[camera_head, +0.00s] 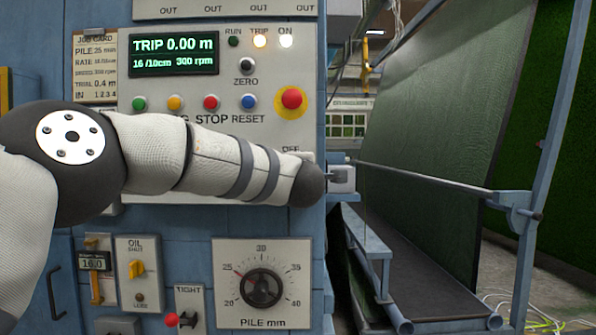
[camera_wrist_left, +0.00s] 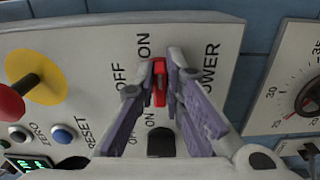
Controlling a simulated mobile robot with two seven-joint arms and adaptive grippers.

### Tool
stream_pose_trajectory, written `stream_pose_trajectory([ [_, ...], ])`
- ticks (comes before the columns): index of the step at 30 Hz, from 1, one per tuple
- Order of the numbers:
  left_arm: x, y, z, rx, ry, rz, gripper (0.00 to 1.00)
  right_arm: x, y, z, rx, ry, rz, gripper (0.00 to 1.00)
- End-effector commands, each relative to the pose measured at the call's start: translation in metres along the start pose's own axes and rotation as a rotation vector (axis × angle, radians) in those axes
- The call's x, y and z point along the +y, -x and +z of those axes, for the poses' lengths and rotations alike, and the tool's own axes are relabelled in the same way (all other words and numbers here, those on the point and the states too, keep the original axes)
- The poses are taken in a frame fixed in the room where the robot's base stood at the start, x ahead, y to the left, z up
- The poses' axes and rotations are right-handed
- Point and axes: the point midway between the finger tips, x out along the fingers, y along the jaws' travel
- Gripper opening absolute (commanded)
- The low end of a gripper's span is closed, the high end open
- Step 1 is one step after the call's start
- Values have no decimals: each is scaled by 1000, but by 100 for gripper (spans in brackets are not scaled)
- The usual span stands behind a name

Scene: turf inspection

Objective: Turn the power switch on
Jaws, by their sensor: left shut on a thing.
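The red power switch lever (camera_wrist_left: 159,88) shows in the left wrist view, on the pale panel (camera_wrist_left: 210,30) beside the words OFF, ON and POWER. My left gripper (camera_wrist_left: 161,72) has its two fingertips closed around the lever, one on each side. Which position the lever is in, I cannot tell. In the head view my left arm reaches across the panel (camera_head: 305,70), and its wrist hides the switch and the fingers; part of the word OFF shows above it. My right gripper is not in view.
A red mushroom button (camera_head: 291,98) on a yellow ring sits above the wrist. The display (camera_head: 174,54) reads TRIP 0.00 m; the TRIP lamp (camera_head: 260,41) and ON lamp (camera_head: 286,41) are lit. The PILE dial (camera_head: 261,286) is below. A metal rod (camera_head: 420,177) runs to the right.

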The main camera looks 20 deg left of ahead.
Motion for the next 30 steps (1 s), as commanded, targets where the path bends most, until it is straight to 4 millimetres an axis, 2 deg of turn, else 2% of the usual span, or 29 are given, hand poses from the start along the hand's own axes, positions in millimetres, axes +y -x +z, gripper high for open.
stream_pose_trajectory([
  [9,1,0,-1,2,-4,2,0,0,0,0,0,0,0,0],
  [10,1,0,-1,2,-4,2,14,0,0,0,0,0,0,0],
  [12,1,0,-1,2,-3,2,30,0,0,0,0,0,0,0],
  [22,1,2,0,0,-3,1,30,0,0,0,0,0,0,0],
  [26,1,22,0,-2,-4,0,30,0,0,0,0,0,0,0],
  [30,1,60,0,-3,-5,1,30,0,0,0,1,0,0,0],
])
